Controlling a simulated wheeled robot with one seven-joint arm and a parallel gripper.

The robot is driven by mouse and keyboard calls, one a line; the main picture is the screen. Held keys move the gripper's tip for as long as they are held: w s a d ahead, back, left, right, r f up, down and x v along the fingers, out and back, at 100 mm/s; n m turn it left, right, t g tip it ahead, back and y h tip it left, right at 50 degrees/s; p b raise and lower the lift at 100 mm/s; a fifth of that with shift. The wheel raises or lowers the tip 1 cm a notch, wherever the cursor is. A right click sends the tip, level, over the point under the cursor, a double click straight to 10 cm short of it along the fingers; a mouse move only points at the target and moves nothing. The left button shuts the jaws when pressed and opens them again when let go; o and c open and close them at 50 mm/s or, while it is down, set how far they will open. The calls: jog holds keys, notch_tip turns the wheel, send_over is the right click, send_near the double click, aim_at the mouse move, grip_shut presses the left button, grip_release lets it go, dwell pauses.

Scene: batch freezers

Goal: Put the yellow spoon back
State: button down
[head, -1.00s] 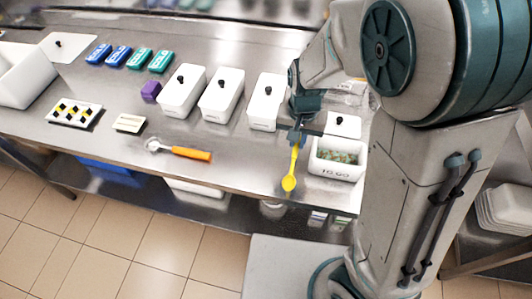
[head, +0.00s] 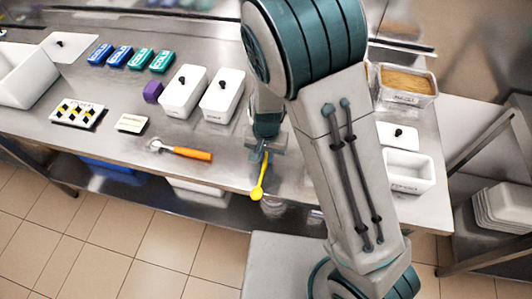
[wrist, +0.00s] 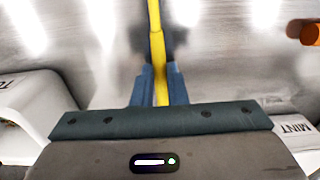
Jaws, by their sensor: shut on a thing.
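The yellow spoon (head: 258,188) is held by its handle in my gripper (head: 264,152). Its bowl hangs down toward the front edge of the steel counter in the head view. In the wrist view, the yellow handle (wrist: 156,40) runs up from between the blue fingers of my gripper (wrist: 160,88), which are shut on it. The spoon appears just above the counter; I cannot tell whether its bowl touches anything.
A scoop with an orange handle (head: 192,154) lies left of the spoon. Lidded white tubs (head: 182,92) stand behind it. Right of my arm are a tub of tan contents (head: 408,92), a lid (head: 398,143) and an open white tub (head: 410,185). My arm hides the counter between.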

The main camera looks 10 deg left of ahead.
jog(key=shift+f, duration=0.15)
jog(key=c, duration=1.5)
grip_release()
jog(key=shift+o, duration=0.2)
